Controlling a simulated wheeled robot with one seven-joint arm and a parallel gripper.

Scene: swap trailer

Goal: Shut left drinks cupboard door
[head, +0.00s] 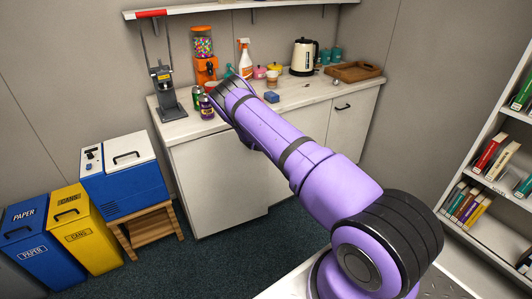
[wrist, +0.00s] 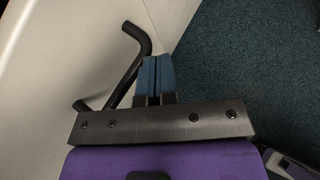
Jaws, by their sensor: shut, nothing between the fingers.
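The drinks cupboard stands under the counter (head: 178,130) in the head view. Its left door (head: 220,185) is a plain pale panel, partly hidden by my arm. I cannot tell from this view how far it stands open. In the wrist view the pale door panel (wrist: 60,45) fills the left, with a black bar handle (wrist: 128,72) near its edge. My gripper (wrist: 156,68) is shut and empty, its blue fingers beside the handle on its right. I cannot tell whether they touch it. My gripper is hidden behind the arm in the head view.
The right cupboard door (head: 352,125) looks closed. A kettle (head: 303,57), wooden tray (head: 355,71), candy dispenser (head: 204,60) and cans stand on the counter. A blue cooler (head: 125,190) on a stool and bins stand left, a bookshelf (head: 490,195) right. Carpet (head: 240,255) is clear in front.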

